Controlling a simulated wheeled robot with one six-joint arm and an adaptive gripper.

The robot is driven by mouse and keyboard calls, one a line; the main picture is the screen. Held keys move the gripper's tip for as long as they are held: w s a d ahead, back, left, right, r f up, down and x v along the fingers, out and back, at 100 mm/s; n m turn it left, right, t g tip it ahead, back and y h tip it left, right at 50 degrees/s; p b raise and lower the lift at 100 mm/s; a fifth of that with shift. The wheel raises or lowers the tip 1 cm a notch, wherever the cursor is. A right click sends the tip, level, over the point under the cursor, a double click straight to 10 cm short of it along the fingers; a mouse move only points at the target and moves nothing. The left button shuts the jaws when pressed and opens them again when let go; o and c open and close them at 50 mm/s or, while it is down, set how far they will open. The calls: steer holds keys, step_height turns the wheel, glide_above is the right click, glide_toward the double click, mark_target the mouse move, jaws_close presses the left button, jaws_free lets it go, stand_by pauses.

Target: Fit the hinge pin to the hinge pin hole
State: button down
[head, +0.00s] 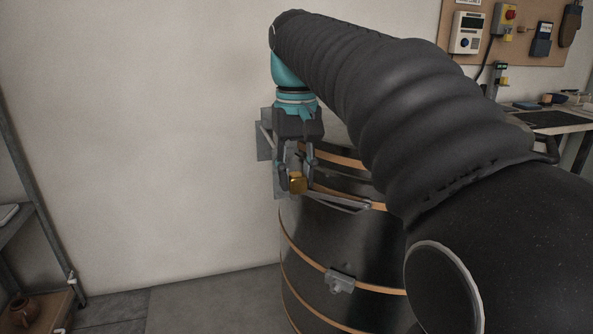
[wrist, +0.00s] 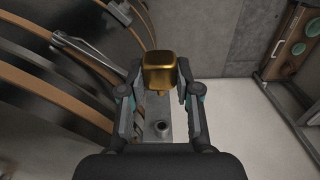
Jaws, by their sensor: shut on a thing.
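The hinge pin (wrist: 160,72) is a gold-coloured piece with a blocky head and a narrower tip below it. My gripper (wrist: 158,86) is shut on it, one finger at each side. In the head view my gripper (head: 296,177) points down and holds the gold pin (head: 298,184) beside the dark drum's upper left edge. In the wrist view a round dark opening in a grey boss (wrist: 162,128), seemingly the hinge pin hole, shows between the finger bases. The pin appears apart from it. The hole cannot be made out in the head view.
A black drum with copper bands (head: 330,235) stands under my arm. A grey bar (head: 340,202) runs along its upper side, close to my gripper. A grey bracket (head: 265,141) is behind the gripper. Shelving (head: 40,200) is at left, a workbench (head: 545,120) at right.

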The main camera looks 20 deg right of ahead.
steer(key=w+p, duration=0.1)
steer(key=w, duration=0.1)
steer(key=shift+w+p, duration=0.35)
steer(key=shift+p, duration=0.05)
steer(key=shift+w+f+p, duration=0.1)
steer(key=shift+w+p, duration=0.35)
steer(key=shift+w, duration=0.9)
steer(key=c, duration=1.4)
jaws_free()
jaws_close()
